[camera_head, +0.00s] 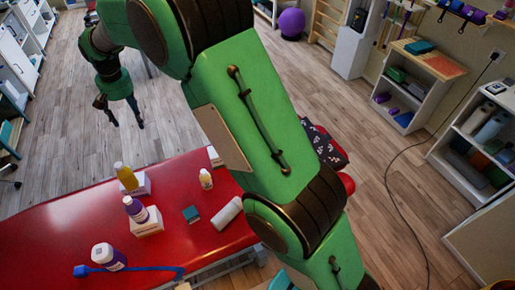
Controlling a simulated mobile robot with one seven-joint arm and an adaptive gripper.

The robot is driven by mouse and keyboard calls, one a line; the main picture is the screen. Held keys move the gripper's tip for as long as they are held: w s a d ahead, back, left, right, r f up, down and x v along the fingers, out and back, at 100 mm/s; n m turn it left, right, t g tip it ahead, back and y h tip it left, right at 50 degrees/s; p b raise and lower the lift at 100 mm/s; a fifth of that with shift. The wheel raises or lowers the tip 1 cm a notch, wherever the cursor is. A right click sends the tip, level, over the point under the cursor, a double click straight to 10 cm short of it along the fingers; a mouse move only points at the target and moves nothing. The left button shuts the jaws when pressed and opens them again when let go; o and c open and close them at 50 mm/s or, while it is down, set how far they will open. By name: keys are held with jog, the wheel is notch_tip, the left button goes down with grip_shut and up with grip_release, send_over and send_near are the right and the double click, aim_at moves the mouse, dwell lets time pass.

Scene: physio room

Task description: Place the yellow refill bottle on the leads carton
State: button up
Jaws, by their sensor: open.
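The yellow bottle (127,178) is near the far left part of the red treatment table. It appears to stand on a white carton (142,188), overlapping its left part; its base contact is not clear. A second white carton (149,226) nearer the camera carries a white bottle with a purple label (136,210). I cannot read which carton is the leads carton. My gripper (122,112) is open and empty, fingers pointing down, beyond the table's far edge and apart from the yellow bottle.
My arm hides the table's right part. Shelves (408,95) stand right.

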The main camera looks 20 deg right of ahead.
jog(key=s+d+r+t, duration=0.2)
jog(key=s+d+r, duration=1.6)
jog(key=s+d, duration=0.25)
jog(key=s+d+f+t, duration=0.1)
jog(key=s+d, duration=0.5)
jog(key=s, duration=0.7)
jog(key=s+d+f+t, duration=0.1)
jog(key=s+d, duration=0.5)
jog(key=s, duration=0.7)
jog(key=shift+s+m+h, duration=0.15)
jog(key=shift+m+h, duration=0.15)
jog(key=shift+f, duration=0.15)
notch_tip(320, 180, down, 10)
jog(key=b, duration=0.9)
jog(key=shift+r+b, duration=0.2)
jog(key=shift+b, duration=0.2)
